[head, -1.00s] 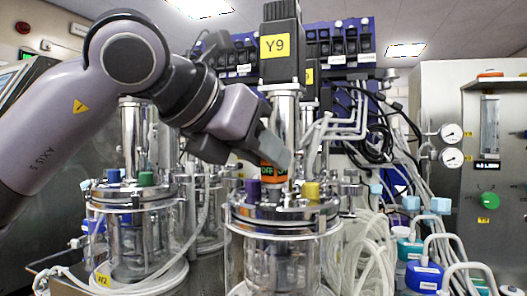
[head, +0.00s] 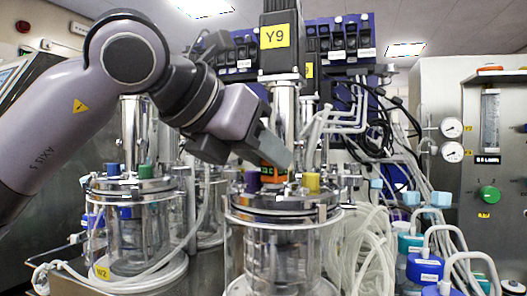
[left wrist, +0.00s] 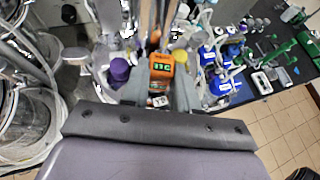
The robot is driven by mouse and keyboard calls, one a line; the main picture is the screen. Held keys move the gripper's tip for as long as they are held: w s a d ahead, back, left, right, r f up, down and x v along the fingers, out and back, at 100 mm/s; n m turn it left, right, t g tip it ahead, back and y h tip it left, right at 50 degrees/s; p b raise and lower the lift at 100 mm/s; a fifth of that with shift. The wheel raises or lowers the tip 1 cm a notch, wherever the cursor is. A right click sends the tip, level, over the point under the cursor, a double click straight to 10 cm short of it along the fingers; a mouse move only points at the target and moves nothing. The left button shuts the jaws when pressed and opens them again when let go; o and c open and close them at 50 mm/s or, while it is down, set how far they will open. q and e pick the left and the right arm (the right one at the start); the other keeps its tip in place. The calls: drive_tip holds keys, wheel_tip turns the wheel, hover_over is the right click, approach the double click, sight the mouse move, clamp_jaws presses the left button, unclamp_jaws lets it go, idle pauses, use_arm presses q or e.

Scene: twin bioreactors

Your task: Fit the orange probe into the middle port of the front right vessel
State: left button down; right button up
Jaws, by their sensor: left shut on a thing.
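My left gripper (head: 272,152) is shut on the orange probe (head: 273,173), whose orange body with a dark display also shows between the fingers (left wrist: 160,92) in the left wrist view (left wrist: 161,66). The front right vessel (head: 285,245) is a glass jar under a steel lid with a Y9 motor above. The probe stands at the lid, between a purple cap (head: 252,181) and a yellow cap (head: 311,183). Its lower end and the middle port are hidden, so I cannot tell how far it is in. My right gripper is not in view.
Another vessel (head: 135,235) with blue and green caps stands at the left. The motor column (head: 285,110) rises close behind my gripper. Clear tubing (head: 365,245) and blue-capped bottles (head: 425,268) crowd the right. A steel cabinet (head: 455,100) stands beyond.

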use_arm(q)
drive_tip(key=shift+f, duration=0.15)
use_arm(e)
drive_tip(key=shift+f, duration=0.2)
use_arm(q)
drive_tip(key=c, duration=0.8)
unclamp_jaws()
drive_tip(key=shift+s+a, duration=0.2)
drive_tip(key=shift+s, duration=0.05)
drive_tip(key=b+v, duration=0.1)
drive_tip(key=v, duration=0.5)
drive_tip(key=shift+s+a+r, duration=0.15)
drive_tip(key=shift+s+r, duration=0.05)
drive_tip(key=shift+r, duration=0.1)
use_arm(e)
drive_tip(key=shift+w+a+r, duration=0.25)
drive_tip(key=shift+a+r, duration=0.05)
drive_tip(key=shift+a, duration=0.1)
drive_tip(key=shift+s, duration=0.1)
